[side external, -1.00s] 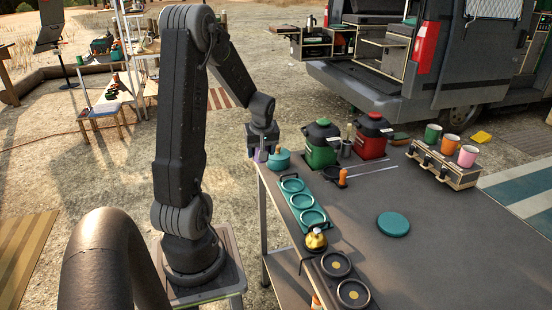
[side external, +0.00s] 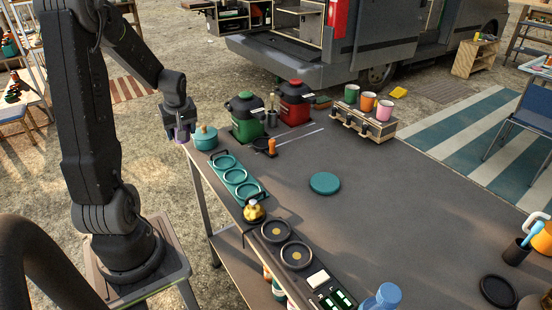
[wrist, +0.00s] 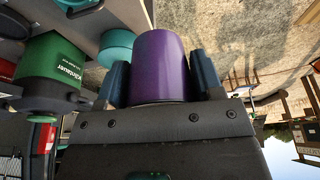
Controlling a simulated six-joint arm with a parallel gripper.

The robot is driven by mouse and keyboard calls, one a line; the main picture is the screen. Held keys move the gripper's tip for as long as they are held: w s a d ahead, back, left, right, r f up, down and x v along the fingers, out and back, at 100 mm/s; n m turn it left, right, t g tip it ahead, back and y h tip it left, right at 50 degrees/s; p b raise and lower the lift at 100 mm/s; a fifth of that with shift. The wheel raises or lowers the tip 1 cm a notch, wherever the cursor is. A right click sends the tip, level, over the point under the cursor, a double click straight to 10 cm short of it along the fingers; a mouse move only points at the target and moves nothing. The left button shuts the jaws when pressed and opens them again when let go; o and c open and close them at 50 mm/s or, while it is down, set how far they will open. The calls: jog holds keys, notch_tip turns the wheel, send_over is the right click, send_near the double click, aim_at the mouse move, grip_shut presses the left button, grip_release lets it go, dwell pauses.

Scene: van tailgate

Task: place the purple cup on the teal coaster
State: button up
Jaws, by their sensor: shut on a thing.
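The purple cup (wrist: 160,65) is between the two fingers of my gripper (wrist: 162,82) in the wrist view. My gripper (side external: 179,128) is shut on it at the far-left corner of the table, beside a teal pot. In the side view the purple cup (side external: 182,135) is small and mostly hidden by the gripper. The teal coaster (side external: 325,183) is a flat round disc lying bare on the open middle of the grey table, apart from the gripper and to its right.
The teal pot (side external: 205,138) and a teal tray with round rings (side external: 235,177) line the table's left edge. A green canister (side external: 244,115) and red canister (side external: 295,103) stand at the back. A crate (side external: 362,125) bears three cups. The table around the coaster is clear.

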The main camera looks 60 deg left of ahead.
jog(key=w+d+m+t, duration=0.2)
jog(key=w+d+m, duration=0.4)
jog(key=w, duration=0.8)
jog(key=m+t+h, duration=0.1)
jog(key=m+h, duration=0.1)
jog(key=m, duration=0.5)
send_over(327, 179)
jog(key=s, duration=0.1)
jog(key=f, duration=0.5)
jog(key=shift+s+f, duration=0.2)
jog(key=shift+w+d+f, duration=0.15)
jog(key=shift+d+f, duration=0.15)
jog(key=shift+f, duration=1.9)
jog(key=shift+f, duration=0.15)
jog(key=o, duration=0.9)
jog(key=shift+o, duration=0.2)
